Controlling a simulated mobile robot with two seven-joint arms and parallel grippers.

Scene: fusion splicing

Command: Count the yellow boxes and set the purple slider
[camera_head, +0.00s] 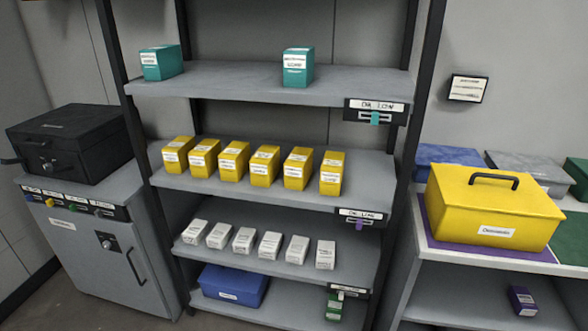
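Several yellow boxes (233,160) with white labels stand in one row on the middle shelf (215,187) of the rack. A purple slider (360,224) sits in a dark label holder (345,214) on the right front of that shelf. Its white label seems to read OK and LOW, and the slider is near the middle of the holder. A large yellow case (495,208) with a black handle is separate, on the right-hand table. Neither of my grippers is in view.
Two teal boxes (160,62) stand on the top shelf, with a teal slider (375,118) below right. Several white boxes (243,240) fill the shelf below. A black case (68,143) sits on a grey cabinet (95,250) at left. A small purple box (522,300) lies at lower right.

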